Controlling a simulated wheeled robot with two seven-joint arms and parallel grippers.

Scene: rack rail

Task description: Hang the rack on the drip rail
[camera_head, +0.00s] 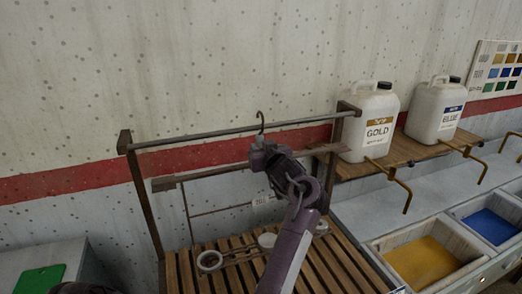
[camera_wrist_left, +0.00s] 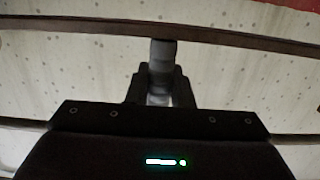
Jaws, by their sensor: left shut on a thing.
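The rack (camera_head: 222,173) is a dark crossbar with thin rods hanging below it, a small white tag and round holders low down. A thin curved hook (camera_head: 261,117) rises from its middle. My left gripper (camera_head: 262,158) is shut on the rack just under the hook and hides that part. The drip rail (camera_head: 200,134) is a grey bar between two brown posts. The hook's curve shows above the rail's line; I cannot tell whether it rests on it. In the left wrist view the closed fingers (camera_wrist_left: 162,62) show beside a long dark bar.
A slatted wooden stand (camera_head: 245,272) lies below the rail. On a shelf to the right stand the GOLD jug (camera_head: 370,125) and the BLUE jug (camera_head: 436,112), with brass spouts in front. Paint trays (camera_head: 425,262) sit lower right. A green sheet (camera_head: 40,280) lies lower left.

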